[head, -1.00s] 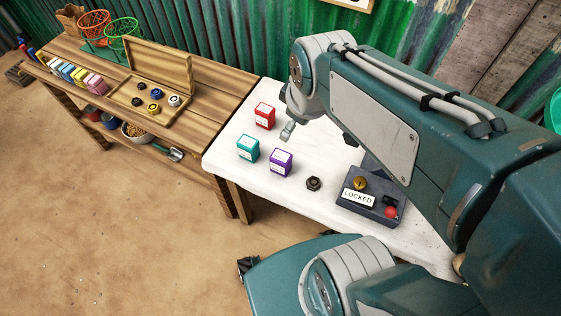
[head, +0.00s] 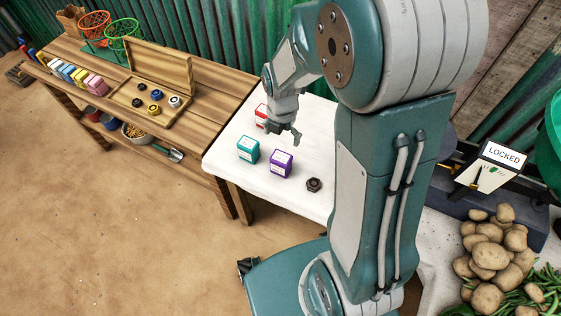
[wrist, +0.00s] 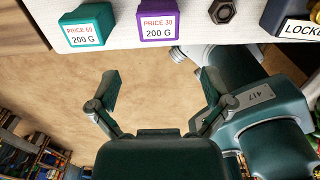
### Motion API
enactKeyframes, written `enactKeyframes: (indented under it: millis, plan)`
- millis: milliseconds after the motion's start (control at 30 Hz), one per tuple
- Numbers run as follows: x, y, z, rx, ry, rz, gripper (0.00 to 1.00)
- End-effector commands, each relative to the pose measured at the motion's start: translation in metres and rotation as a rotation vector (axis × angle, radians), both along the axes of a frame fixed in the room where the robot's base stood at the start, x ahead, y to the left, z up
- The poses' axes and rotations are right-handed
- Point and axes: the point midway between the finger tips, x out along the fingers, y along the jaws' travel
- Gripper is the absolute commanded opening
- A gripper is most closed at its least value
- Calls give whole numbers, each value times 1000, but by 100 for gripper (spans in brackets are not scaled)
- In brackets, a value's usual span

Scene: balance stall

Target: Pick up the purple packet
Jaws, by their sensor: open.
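The purple packet (head: 281,163) stands upright on the white table, right of the teal packet (head: 248,149). In the wrist view the purple packet (wrist: 158,20) is at the top middle, its label reading PRICE 30, 200 G. The teal packet (wrist: 86,26) there reads PRICE 60, 200 G. The red packet (head: 261,115) stands farther back, partly hidden behind my gripper (head: 284,136). My gripper is open and empty, above the table and behind the purple packet in the head view. In the wrist view its spread fingers (wrist: 157,100) point up toward the purple packet, apart from it.
A dark nut (head: 314,185) lies right of the purple packet. A scale with a LOCKED sign (head: 502,154), potatoes (head: 488,255) and green beans are at the right. A wooden bench (head: 200,85) with a hinged box adjoins on the left. My arm hides the table's middle.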

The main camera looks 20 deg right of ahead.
Motion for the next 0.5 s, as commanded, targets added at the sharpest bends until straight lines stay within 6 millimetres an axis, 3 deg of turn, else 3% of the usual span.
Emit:
enactKeyframes:
  millis: [300,500]
  plan:
    - [-1,0,-47,0,4,1,100]
    - [0,0,-61,0,3,0,100]
